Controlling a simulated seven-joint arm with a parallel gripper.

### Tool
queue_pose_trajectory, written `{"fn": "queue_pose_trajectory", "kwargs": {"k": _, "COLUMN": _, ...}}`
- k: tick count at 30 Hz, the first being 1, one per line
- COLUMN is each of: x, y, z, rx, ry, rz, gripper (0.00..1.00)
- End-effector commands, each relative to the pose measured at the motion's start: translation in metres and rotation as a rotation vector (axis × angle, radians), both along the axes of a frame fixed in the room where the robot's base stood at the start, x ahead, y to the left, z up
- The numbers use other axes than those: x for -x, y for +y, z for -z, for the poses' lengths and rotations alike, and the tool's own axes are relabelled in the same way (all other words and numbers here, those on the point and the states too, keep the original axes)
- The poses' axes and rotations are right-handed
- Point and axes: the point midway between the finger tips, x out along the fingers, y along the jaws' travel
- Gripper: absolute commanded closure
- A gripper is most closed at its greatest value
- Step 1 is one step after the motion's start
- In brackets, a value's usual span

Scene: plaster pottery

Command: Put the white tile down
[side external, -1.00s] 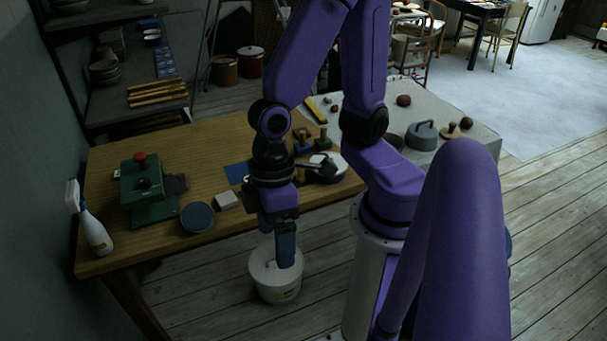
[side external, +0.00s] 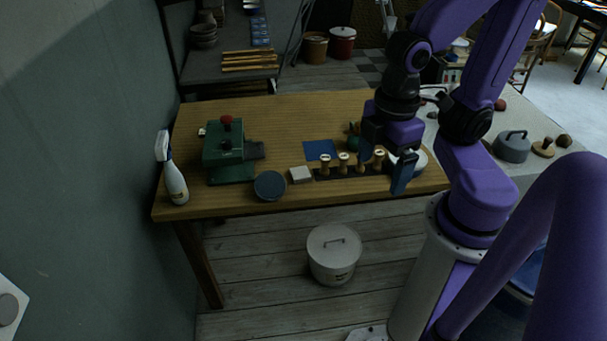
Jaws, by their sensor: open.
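A small off-white block (side external: 300,174), which looks like the white tile, lies flat on the wooden table near its front edge. My gripper (side external: 384,172) is open and hangs over the right part of the table, to the right of the block. I see nothing held between its fingers. A blue square (side external: 320,150) lies flat on the table behind the block.
A dark rack with several wooden knobs (side external: 343,162) stands between block and gripper. A white round piece (side external: 421,160) is partly hidden behind the gripper. A green press (side external: 228,152) and spray bottle (side external: 173,172) stand left. A lidded bucket (side external: 334,254) stands on the floor.

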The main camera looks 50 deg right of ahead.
Motion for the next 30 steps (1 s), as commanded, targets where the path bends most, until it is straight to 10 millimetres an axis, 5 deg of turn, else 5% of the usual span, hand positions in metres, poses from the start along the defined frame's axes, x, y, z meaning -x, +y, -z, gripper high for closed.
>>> {"fn": "queue_pose_trajectory", "kwargs": {"k": 8, "x": -0.074, "y": 0.012, "z": 0.010, "rx": 0.012, "ry": 0.002, "rz": 0.047, "gripper": 0.08}}
{"fn": "queue_pose_trajectory", "kwargs": {"k": 14, "x": -0.144, "y": 0.003, "z": 0.027, "rx": 0.018, "ry": 0.005, "rz": 0.078, "gripper": 0.08}}
{"fn": "queue_pose_trajectory", "kwargs": {"k": 20, "x": -0.212, "y": -0.029, "z": 0.052, "rx": 0.022, "ry": 0.008, "rz": 0.110, "gripper": 0.08}}
{"fn": "queue_pose_trajectory", "kwargs": {"k": 30, "x": -0.294, "y": -0.124, "z": 0.107, "rx": 0.025, "ry": 0.016, "rz": 0.161, "gripper": 0.08}}
